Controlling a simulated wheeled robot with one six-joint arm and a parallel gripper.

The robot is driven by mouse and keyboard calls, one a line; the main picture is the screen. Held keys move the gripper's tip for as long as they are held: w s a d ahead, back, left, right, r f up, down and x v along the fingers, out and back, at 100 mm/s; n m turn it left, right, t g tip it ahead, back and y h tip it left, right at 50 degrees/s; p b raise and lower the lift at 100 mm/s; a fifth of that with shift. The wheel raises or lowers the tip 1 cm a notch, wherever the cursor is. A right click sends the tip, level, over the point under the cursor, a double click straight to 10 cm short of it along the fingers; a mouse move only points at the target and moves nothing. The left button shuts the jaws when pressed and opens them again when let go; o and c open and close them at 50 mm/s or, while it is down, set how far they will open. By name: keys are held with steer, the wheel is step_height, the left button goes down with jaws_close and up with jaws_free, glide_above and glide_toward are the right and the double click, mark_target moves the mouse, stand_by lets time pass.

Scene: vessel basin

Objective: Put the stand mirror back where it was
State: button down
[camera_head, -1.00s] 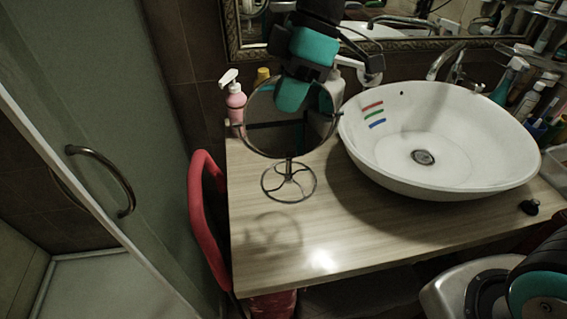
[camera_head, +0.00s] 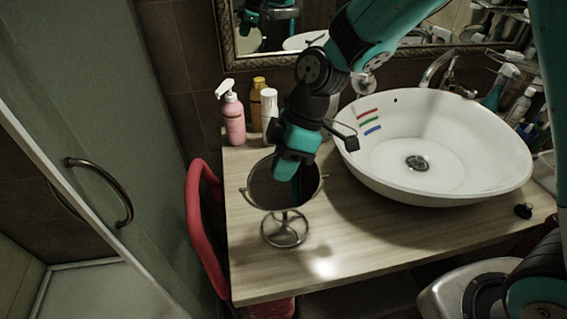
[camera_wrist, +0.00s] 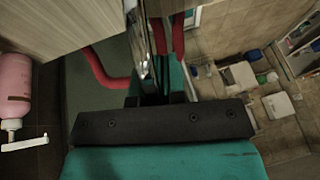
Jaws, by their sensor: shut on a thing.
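The stand mirror (camera_head: 262,193), round with a wire base (camera_head: 284,230), is upright over the left part of the wooden counter (camera_head: 380,235). Its base is at or just above the counter top; I cannot tell whether it touches. My gripper (camera_head: 288,172) is shut on the mirror's upper rim and hides part of the disc. In the wrist view, the mirror (camera_wrist: 145,45) shows nearly edge-on as a thin strip between the fingers of my gripper (camera_wrist: 152,90).
The white basin (camera_head: 460,165) is close on the right. A red rail (camera_head: 192,230) borders the counter's left edge. The front-centre counter is clear.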

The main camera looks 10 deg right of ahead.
steer(key=c, duration=1.2)
jaws_free()
steer(key=v, duration=1.1)
steer(key=s+d+m, duration=0.1)
steer(key=s+m, duration=0.2)
steer(key=s, duration=0.2)
steer(key=s+r+m+t, duration=0.1)
steer(key=s+m, duration=0.3)
steer(key=s, duration=0.2)
steer(key=s+d+r+m+t, duration=0.1)
steer(key=s+m, duration=0.2)
steer(key=s, duration=0.3)
steer(key=shift+s+d+r+m+b, duration=0.1)
steer(key=shift+s+d+m+b, duration=0.2)
steer(key=shift+d+b, duration=0.1)
